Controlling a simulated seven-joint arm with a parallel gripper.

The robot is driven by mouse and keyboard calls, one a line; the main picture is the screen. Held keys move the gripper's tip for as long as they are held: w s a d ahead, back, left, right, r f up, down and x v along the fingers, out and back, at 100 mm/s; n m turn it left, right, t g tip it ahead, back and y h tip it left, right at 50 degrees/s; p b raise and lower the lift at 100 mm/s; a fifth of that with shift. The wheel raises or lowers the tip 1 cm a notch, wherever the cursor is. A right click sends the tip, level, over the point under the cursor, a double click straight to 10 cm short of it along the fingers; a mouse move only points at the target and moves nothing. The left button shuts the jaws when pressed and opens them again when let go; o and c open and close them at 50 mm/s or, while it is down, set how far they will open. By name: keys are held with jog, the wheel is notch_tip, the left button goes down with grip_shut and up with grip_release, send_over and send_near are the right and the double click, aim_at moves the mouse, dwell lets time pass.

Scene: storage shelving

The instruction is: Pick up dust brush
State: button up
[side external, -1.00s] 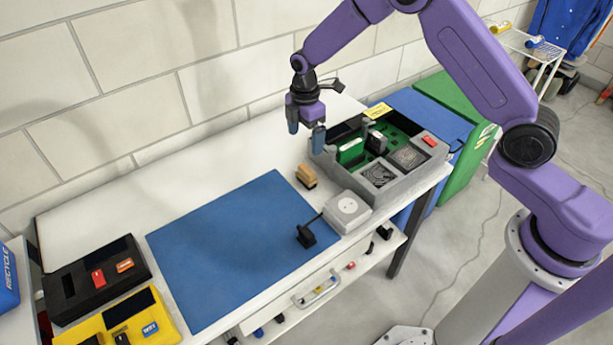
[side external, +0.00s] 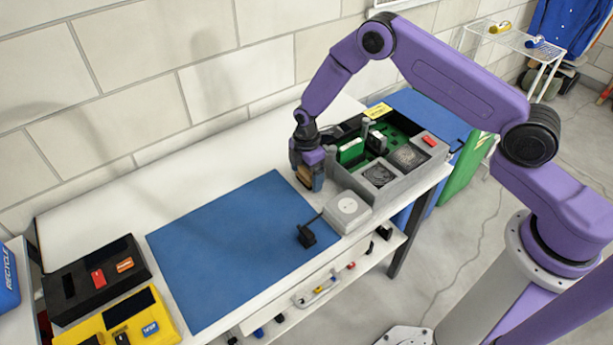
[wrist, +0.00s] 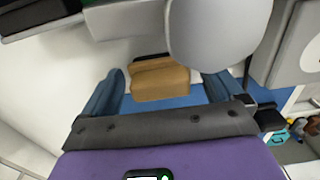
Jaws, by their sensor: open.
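The dust brush (side external: 303,176) is a small tan block on the white table, beside the far right corner of the blue mat. My gripper (side external: 308,178) is low over it in the side view, with its fingers around the brush's sides and hiding much of it. In the wrist view the tan brush (wrist: 160,80) lies between the two blue fingertips (wrist: 165,92), with a gap on each side. My gripper is open. A dark part of the brush shows at its far edge.
A grey sorting tray (side external: 385,190) with boards and parts stands close to the right of my gripper. A white box with a round dial (side external: 347,208) is in front of it. The wall runs behind.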

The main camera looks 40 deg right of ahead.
jog(key=shift+f, duration=0.35)
jog(key=c, duration=1)
jog(key=shift+r, duration=0.1)
jog(key=shift+r, duration=0.45)
notch_tip(320, 180, up, 2)
jog(key=shift+r, duration=0.1)
jog(key=s+d+r, duration=0.1)
jog(key=s+r, duration=0.2)
jog(key=s, duration=0.1)
jog(key=s+d+r, duration=0.1)
jog(key=s+r, duration=0.2)
jog(key=s, duration=0.2)
jog(key=s+d+r, duration=0.1)
jog(key=s+r, duration=0.2)
jog(key=s, duration=0.1)
jog(key=shift+s+r, duration=0.35)
jog(key=shift+r, duration=0.05)
